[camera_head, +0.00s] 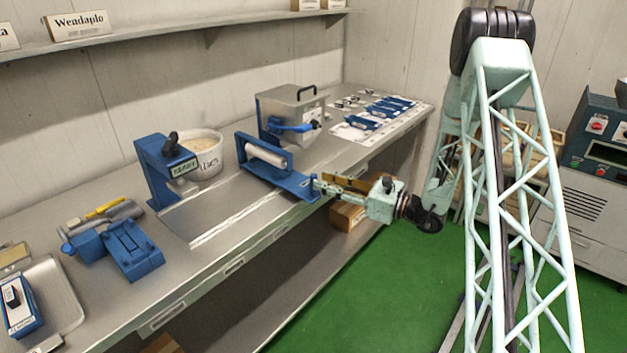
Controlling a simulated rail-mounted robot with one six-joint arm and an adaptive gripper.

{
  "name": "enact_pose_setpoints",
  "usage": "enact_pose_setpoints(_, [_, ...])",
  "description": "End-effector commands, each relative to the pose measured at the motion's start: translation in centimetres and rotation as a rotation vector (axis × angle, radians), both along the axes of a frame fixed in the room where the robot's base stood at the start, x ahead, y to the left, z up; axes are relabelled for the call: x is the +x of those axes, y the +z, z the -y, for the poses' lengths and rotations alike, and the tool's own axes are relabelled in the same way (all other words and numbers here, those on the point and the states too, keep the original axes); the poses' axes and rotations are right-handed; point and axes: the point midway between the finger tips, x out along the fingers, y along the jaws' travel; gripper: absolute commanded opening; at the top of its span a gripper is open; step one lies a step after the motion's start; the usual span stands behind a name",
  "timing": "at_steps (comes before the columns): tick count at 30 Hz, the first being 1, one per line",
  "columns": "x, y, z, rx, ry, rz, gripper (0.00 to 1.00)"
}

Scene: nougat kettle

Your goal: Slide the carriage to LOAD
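The blue carriage (287,181) with a white roller across it sits at the right part of a long metal track (235,207) on the bench. My gripper (316,185) reaches in from the right, its fingers at the carriage's right front end. They appear to touch or nearly touch it; whether they are closed on it is too small to tell. Small labels (234,266) sit along the bench's front edge, but their text is unreadable, so I cannot tell which one says LOAD.
A blue stand (158,170) rises by the track's left end, beside a white tub (207,160). A metal box with a blue handle (290,108) stands behind the carriage. Blue tools (128,248) lie at left, and a white sheet with small parts (357,132) at right.

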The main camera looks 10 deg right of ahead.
Motion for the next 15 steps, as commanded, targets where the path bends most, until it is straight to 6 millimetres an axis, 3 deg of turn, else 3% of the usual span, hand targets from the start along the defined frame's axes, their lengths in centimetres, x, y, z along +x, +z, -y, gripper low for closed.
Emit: enact_pose_setpoints(15, [2.9, 0.0, -3.2, -0.001, 0.000, 0.001, 0.27])
